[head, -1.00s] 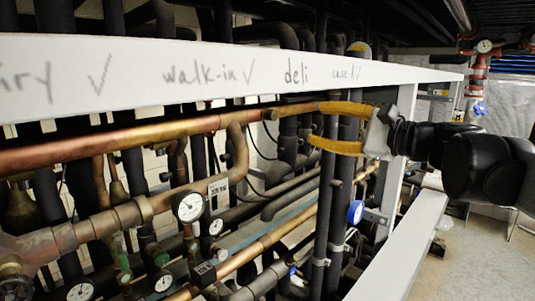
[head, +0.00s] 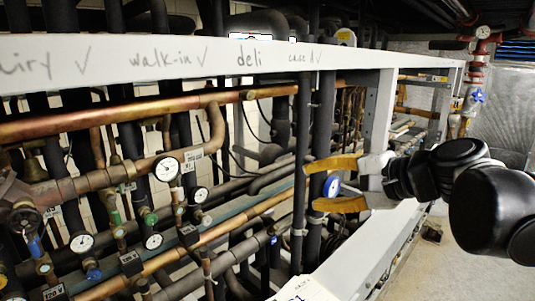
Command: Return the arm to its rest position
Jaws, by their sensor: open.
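My gripper (head: 312,185) shows in the head view, right of the middle, with two orange-yellow fingers pointing left. The fingers are spread apart with nothing held between them. They lie in front of dark vertical pipes, near a blue round gauge (head: 332,186) on the rack. I cannot tell whether the fingertips touch the pipe behind them. My black arm reaches in from the right edge, beside the white rack post.
A white beam (head: 215,62) with handwritten labels crosses the top of the rack. Copper pipes (head: 110,121) and several gauges (head: 166,169) fill the left. A lower white rail (head: 372,254) runs below my gripper. Open floor (head: 465,262) lies at right, with a red pipe (head: 478,62) behind.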

